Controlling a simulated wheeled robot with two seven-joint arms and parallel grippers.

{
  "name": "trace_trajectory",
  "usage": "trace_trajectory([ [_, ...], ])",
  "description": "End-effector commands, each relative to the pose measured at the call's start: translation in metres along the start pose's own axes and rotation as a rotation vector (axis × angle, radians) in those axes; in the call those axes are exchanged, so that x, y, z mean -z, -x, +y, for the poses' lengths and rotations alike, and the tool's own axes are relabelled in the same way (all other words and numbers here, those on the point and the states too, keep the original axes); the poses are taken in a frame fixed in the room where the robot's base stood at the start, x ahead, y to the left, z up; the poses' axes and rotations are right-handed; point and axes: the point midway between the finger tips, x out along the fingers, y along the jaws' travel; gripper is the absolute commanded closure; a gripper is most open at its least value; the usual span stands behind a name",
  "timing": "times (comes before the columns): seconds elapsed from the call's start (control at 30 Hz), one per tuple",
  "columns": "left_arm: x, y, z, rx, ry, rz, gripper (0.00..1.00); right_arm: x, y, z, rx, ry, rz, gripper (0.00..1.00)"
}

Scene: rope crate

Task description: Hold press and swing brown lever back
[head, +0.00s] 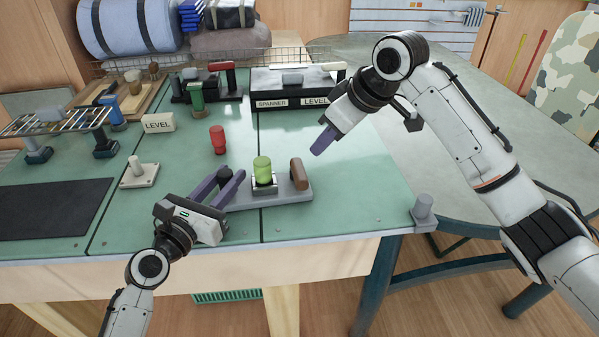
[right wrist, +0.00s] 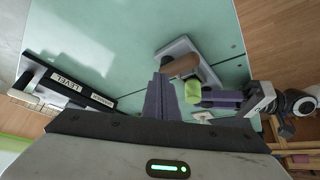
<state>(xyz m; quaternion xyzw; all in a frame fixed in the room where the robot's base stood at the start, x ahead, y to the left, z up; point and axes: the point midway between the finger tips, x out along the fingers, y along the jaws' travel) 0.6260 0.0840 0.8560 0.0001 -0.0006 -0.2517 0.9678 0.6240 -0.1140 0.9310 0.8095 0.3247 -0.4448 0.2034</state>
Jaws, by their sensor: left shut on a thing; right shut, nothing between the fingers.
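The press is a low grey base (head: 285,190) near the table's front edge, with a bright green cylinder (head: 262,168) upright in a holder at its middle. The brown lever (head: 299,174) stands at its right end, leaning slightly. My left gripper (head: 228,182) is shut on a dark post at the base's left end; the fingers partly hide it. My right gripper (head: 322,141) is shut and empty in the air, above and right of the lever, not touching it. In the right wrist view the brown lever (right wrist: 181,67) and green cylinder (right wrist: 193,89) lie just beyond my fingertips.
A red cylinder (head: 217,139) stands behind the press. A grey peg on a pale plate (head: 138,173) is to the left. A long black rack (head: 288,82) with labels is at the back. The table right of the lever is clear.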

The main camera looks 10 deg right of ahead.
Motion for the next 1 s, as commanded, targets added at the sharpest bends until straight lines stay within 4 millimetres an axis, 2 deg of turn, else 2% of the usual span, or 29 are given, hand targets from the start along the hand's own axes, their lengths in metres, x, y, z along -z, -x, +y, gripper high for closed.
trace_trajectory([
  [0.03,0.006,0.001,-0.002,0.004,0.003,0.012,1.0,0.0,0.0,0.0,0.0,0.0,0.0,1.0],
  [0.23,0.006,0.001,-0.001,0.003,0.002,0.012,1.0,0.0,-0.001,0.0,0.0,0.0,0.0,1.0],
  [0.27,0.006,0.001,-0.001,0.003,0.002,0.012,0.71,0.0,-0.001,0.0,0.0,0.0,0.0,1.0],
  [0.37,0.005,0.001,-0.001,0.003,0.002,0.01,0.54,0.0,0.0,0.0,0.0,0.0,0.0,1.0],
  [0.4,0.004,0.001,-0.001,0.002,0.002,0.008,0.52,0.0,0.0,0.0,0.0,0.0,0.0,1.0],
  [0.67,0.002,0.001,0.0,0.001,0.001,0.003,0.52,0.0,0.0,0.0,0.0,0.0,0.0,1.0],
  [0.77,0.002,0.007,0.0,0.0,0.001,0.003,0.52,0.0,0.0,0.0,0.0,0.0,0.0,1.0],
  [0.87,0.003,0.022,0.0,-0.001,0.002,0.004,0.52,0.0,0.0,0.0,0.0,0.0,0.0,1.0],
  [1.0,0.003,0.052,0.0,0.0,0.001,0.006,0.52,0.0,0.0,0.0,0.0,0.0,0.0,1.0],
])
